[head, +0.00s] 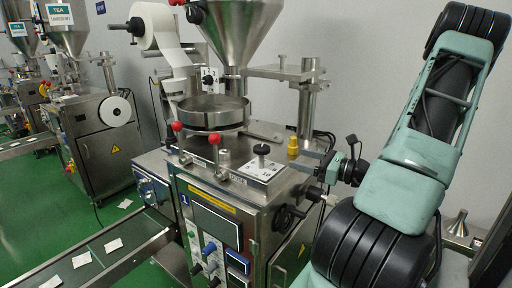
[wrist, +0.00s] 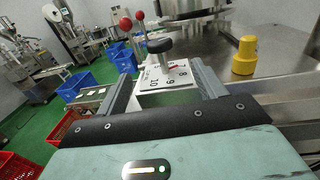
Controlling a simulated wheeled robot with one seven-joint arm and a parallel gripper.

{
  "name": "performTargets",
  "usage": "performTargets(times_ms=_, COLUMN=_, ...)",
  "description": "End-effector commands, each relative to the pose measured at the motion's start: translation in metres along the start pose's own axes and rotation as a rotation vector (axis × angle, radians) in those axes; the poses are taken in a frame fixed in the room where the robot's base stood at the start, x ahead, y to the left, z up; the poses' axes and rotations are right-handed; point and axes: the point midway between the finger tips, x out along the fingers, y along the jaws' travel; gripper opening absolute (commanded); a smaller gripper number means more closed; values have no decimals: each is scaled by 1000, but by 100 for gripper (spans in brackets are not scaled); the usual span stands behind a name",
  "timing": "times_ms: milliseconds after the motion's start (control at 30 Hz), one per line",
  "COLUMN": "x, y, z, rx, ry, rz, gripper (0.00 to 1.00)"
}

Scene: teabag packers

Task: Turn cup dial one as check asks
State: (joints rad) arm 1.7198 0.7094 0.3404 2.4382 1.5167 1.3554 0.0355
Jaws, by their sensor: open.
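The cup dial is a black knob (head: 261,150) on a post over a pale numbered plate (head: 249,171), on top of the machine marked 1 (head: 184,198). In the wrist view the knob (wrist: 160,46) and plate (wrist: 158,97) show between my finger lines, with 10, 9 and 8 readable. My gripper (head: 314,164) is open and empty, just right of the plate in the head view. Its fingers look apart from the knob. The dial's exact setting is too small to read.
Red-knobbed posts (head: 215,140) stand left of the dial and a yellow knob (head: 293,146) behind it. The round steel pan (head: 214,112) and hopper (head: 236,30) rise behind. A conveyor (head: 108,256) carries teabags at left.

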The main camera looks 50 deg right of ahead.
Motion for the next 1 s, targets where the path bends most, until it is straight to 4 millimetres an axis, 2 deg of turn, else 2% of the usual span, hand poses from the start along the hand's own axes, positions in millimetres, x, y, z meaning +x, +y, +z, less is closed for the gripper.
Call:
performTargets(times_ms=600, x=126, y=3, z=2, rx=0, ry=1, rz=7, gripper=69)
performTargets(times_ms=800, x=151, y=2, z=1, rx=0, ry=2, rz=5, gripper=69)
performTargets(times_ms=1000, x=160, y=2, z=0, rx=-1, ry=3, rz=4, gripper=69)
